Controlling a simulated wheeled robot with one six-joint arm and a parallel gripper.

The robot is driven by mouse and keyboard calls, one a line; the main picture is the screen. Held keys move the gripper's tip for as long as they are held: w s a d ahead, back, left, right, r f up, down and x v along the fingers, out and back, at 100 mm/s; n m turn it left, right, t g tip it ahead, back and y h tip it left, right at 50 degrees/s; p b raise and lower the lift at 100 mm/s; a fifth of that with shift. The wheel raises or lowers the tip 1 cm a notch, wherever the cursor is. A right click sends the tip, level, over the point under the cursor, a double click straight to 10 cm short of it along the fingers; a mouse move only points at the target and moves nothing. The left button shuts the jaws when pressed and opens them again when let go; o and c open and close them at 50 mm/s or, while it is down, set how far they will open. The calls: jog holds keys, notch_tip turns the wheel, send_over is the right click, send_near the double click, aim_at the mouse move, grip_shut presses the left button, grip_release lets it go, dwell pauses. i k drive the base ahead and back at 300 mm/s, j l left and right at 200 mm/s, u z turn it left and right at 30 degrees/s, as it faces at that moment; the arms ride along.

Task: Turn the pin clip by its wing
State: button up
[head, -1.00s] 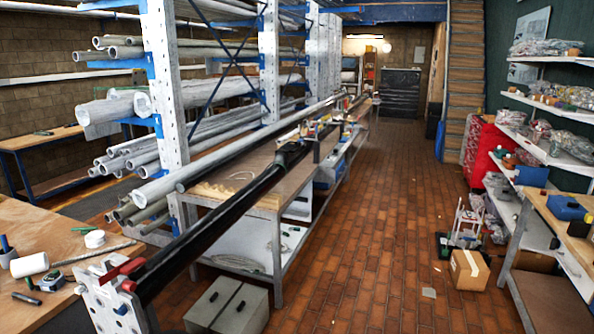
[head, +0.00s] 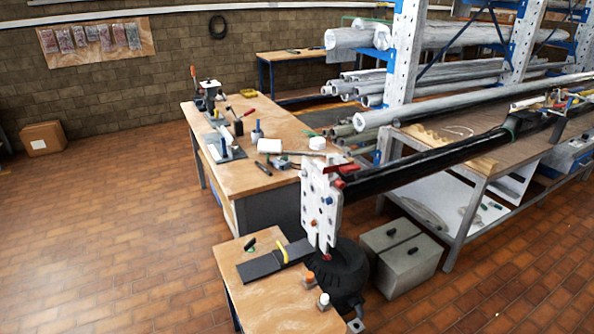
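The mast flange is a pale upright plate (head: 319,207) with coloured bolts or pins, at the end of the long black mast (head: 420,166). A red clamp-like part (head: 347,168) sits at its top right. Another small red part shows at its lower edge (head: 327,257). I cannot tell which of these small parts is the pin clip, and no wing can be made out at this size. My gripper is not in view.
A small wooden bench (head: 272,306) with a dark flat bar and small bottles stands below the flange. A black round tyre-like object (head: 347,270) is beside it. Two grey boxes (head: 406,257) stand right of it. A larger workbench (head: 250,172) holds tools behind.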

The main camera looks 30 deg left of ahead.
aim_at(345, 168)
jog(key=u, duration=0.9)
jog(key=i+l, duration=0.45)
jog(key=i+l+u, duration=0.1)
jog(key=i+l, duration=0.35)
jog(key=l, duration=0.15)
